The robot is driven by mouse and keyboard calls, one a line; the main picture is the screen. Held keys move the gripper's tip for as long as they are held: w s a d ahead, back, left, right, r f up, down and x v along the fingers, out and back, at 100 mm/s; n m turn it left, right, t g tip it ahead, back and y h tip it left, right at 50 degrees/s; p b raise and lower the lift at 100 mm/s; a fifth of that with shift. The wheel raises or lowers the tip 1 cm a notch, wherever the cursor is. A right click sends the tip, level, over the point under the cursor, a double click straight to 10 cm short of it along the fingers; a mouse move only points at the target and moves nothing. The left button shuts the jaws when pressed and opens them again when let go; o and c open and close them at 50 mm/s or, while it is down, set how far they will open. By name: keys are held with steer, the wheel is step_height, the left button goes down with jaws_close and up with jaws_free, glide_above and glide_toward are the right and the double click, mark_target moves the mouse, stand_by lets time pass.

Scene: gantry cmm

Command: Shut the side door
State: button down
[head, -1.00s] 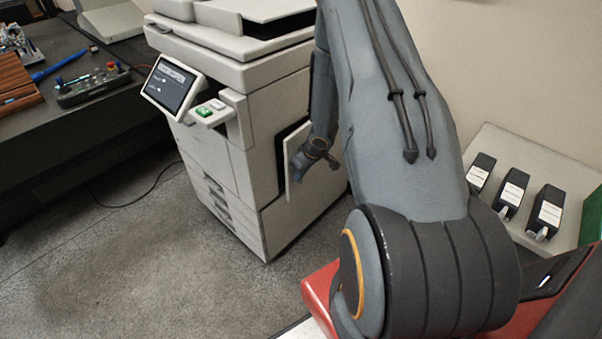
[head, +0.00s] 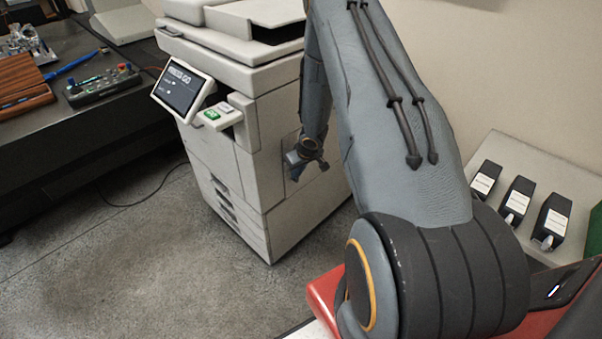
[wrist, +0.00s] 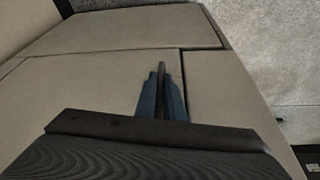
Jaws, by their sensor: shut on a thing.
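The grey-beige copier (head: 245,195) stands left of my arm. Its side door (head: 306,186) is a flat panel on the side facing my arm, and it looks flush or almost flush with the body. In the wrist view the door panel (wrist: 90,85) is bounded by thin dark seams at its top and right. My gripper (head: 318,163) is at the door, near its front edge. In the wrist view my gripper (wrist: 161,78) has its blue fingers close together around a thin dark piece at the door, seemingly its handle. The fingers partly hide that piece.
A dark table (head: 90,125) with a control box (head: 103,86) stands at the left. Several black boxes with white labels (head: 517,201) sit on a pale surface at the right. The grey floor (head: 150,260) before the copier is clear; a cable lies near the table.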

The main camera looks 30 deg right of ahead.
steer(key=shift+w+a+r, duration=0.1)
steer(key=shift+w, duration=0.2)
steer(key=c, duration=1.9)
jaws_free()
steer(key=shift+w, duration=0.1)
steer(key=shift+o, duration=0.2)
steer(key=shift+a, duration=0.1)
steer(key=shift+a, duration=0.1)
steer(key=v, duration=0.7)
steer(key=shift+s+d+r, duration=0.3)
steer(key=shift+s, duration=0.05)
